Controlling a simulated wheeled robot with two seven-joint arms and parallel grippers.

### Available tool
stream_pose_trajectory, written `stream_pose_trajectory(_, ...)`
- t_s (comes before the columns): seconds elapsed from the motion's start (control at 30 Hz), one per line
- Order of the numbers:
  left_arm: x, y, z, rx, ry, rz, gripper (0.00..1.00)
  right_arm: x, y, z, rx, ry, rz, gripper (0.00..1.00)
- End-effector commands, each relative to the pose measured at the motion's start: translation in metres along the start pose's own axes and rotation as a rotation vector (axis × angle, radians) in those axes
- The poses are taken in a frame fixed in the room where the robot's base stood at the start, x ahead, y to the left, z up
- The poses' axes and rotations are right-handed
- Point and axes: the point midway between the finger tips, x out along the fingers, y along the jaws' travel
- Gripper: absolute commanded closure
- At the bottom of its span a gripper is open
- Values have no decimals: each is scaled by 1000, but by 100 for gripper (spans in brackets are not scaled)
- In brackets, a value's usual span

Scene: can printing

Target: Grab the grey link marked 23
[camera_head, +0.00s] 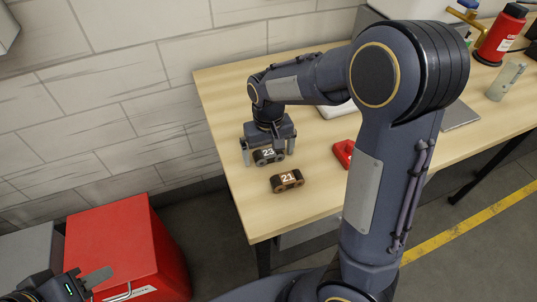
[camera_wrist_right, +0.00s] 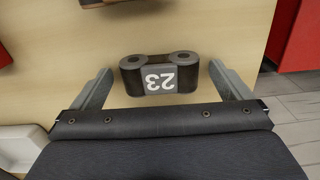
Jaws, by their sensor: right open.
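The grey link marked 23 (camera_head: 268,157) lies on the wooden table near its left edge. In the right wrist view the link (camera_wrist_right: 160,76) shows its number upside down, between the fingers. My right gripper (camera_head: 263,155) is over the link, and its fingers (camera_wrist_right: 164,88) are open on either side with a gap to each end. I cannot tell whether the fingers touch the table. My left gripper (camera_head: 86,286) is only partly in view at the lower left, away from the table; its jaw state is unclear.
A brown link marked 21 (camera_head: 287,181) lies just in front of link 23. A red object (camera_head: 343,153) lies to the right, partly behind my arm. A red cabinet (camera_head: 122,250) stands on the floor at the left. A red bottle (camera_head: 500,36) stands at the back right.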

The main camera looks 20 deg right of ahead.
Motion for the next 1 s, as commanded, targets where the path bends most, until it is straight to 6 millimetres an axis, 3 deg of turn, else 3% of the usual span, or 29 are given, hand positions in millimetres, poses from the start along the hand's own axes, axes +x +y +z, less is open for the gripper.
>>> stream_pose_trajectory(0.07,0,0,0,0,0,0,64,0,0,0,0,0,0,3)
stream_pose_trajectory(0.43,0,0,0,0,0,0,64,0,0,0,1,0,0,51)
stream_pose_trajectory(0.77,0,0,0,0,0,0,64,-5,0,0,0,1,-1,51)
stream_pose_trajectory(1.0,-3,1,-1,0,0,0,64,-35,-1,-1,1,5,-3,51)
